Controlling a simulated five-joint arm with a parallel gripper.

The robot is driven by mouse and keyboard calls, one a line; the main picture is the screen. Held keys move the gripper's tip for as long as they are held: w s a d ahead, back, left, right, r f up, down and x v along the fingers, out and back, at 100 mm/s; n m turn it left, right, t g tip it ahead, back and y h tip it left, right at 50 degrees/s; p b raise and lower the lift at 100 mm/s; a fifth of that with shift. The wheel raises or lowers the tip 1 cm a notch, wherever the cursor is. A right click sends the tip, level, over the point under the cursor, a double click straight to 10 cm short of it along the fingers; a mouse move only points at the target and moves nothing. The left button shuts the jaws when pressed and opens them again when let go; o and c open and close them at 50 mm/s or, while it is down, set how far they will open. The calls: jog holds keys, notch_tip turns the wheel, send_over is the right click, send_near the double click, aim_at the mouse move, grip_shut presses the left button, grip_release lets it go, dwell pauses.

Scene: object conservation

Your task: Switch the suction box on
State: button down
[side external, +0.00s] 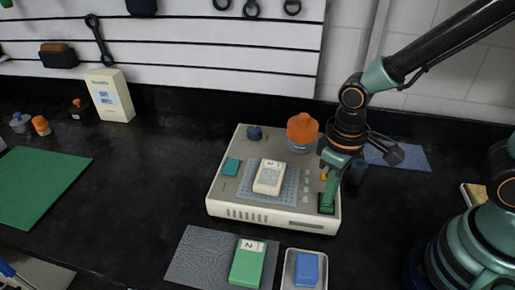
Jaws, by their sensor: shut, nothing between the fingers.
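The suction box (225,196) is a low cream box with a grille along its front, in the middle of the dark bench. A small dark green switch-like part (326,207) is at the box's front right corner. My gripper (327,199) is shut and empty, pointing down with its tips at or just above that part. I cannot tell whether they touch. The fingers partly hide the part, so its position is unclear.
A jar with an orange lid (302,129), a dark blue knob (254,132) and a teal block (231,167) are on or by the box. In front are a grey mat (190,260) with a green block (247,265), and a tray holding a blue block (306,269).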

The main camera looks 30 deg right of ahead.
jog(key=shift+f, duration=0.95)
dwell(0.5)
jog(key=shift+r, duration=3.55)
jog(key=w+d+r+m+t, duration=0.3)
jog(key=d+r+t, duration=0.2)
jog(key=d+r, duration=0.5)
jog(key=shift+w+d+r+t, duration=0.2)
jog(key=shift+d+t, duration=0.1)
jog(key=shift+d, duration=0.05)
